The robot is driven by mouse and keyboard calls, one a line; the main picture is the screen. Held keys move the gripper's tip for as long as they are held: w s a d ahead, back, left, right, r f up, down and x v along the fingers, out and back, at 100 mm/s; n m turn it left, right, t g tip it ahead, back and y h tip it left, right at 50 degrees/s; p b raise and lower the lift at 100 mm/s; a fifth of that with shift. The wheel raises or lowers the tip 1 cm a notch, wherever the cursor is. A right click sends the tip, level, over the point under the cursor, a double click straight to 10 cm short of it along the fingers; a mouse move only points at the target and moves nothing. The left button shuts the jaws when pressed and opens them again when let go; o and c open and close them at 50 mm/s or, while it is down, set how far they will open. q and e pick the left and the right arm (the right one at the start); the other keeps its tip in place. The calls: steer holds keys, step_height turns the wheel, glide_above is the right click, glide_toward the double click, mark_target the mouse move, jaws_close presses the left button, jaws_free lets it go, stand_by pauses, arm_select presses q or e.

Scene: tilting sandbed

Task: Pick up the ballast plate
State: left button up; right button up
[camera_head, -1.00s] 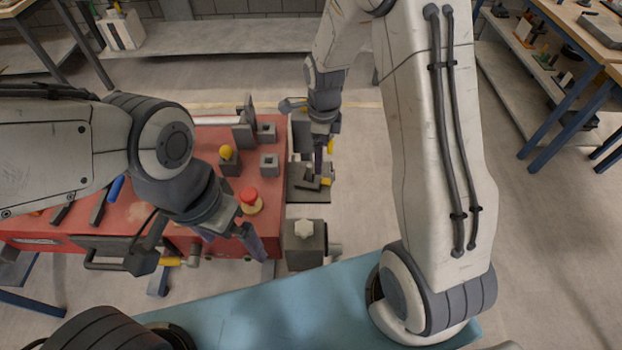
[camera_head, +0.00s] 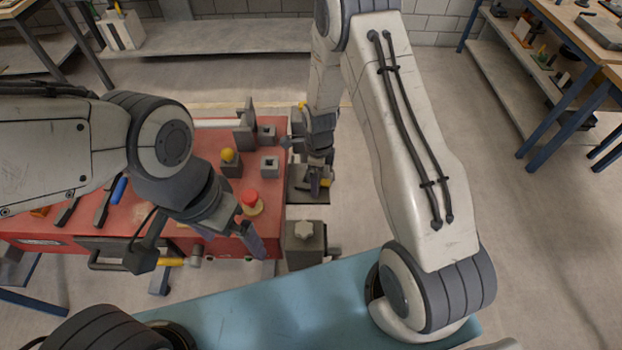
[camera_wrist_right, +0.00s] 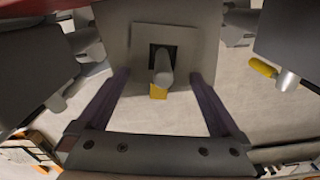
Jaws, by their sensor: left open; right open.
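What looks like the ballast plate is a small dark piece (camera_head: 308,181) on a grey metal platform (camera_head: 312,198) at the right end of the red bench. In the right wrist view a dark square (camera_wrist_right: 156,55) carries a grey peg with a yellow end, above a flat grey surface (camera_wrist_right: 195,40). I cannot tell for sure which part is the plate. My right gripper (camera_wrist_right: 160,85) is open, its fingers on either side of the peg with gaps. In the head view it mostly hides the piece. My left gripper (camera_head: 232,238) is open and empty near the bench's front edge.
The red bench (camera_head: 215,140) bears a red button (camera_head: 250,197), a yellow ball on a block (camera_head: 227,156) and grey socket blocks (camera_head: 269,166). A grey box with a pale knob (camera_head: 303,232) stands in front of the platform. Open floor lies to the right.

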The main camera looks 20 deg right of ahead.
steer(key=c, duration=1.2)
steer(key=shift+o, duration=0.2)
steer(key=shift+r, duration=0.1)
step_height(320, 180, up, 18)
steer(key=p, duration=0.6)
stand_by(0.5)
